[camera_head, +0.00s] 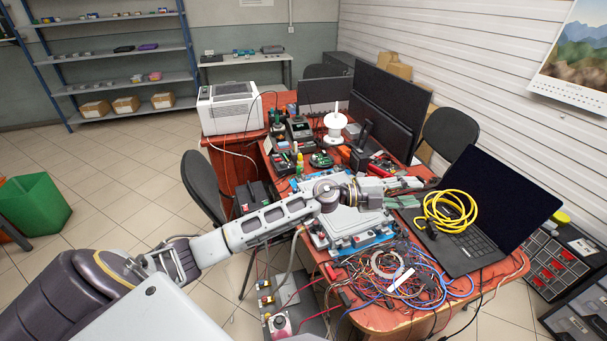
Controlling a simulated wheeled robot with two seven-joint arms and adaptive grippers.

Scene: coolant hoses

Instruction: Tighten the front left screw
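A pale grey metal unit (346,222) sits on a blue mat (374,245) in the middle of the red-brown table. Its screws, the front left one among them, are too small to make out or are hidden behind my arm. My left arm comes in from the lower left and crosses over the unit. My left gripper (412,193) is above the unit's right side, pointing right towards the laptop. Its two fingers are apart, with nothing visible between them. My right gripper is not in view.
A black laptop (487,215) with a coiled yellow cable (447,212) lies to the right. Tangled wires (400,283) cover the table's front. A dark chair (203,184) is at the left edge.

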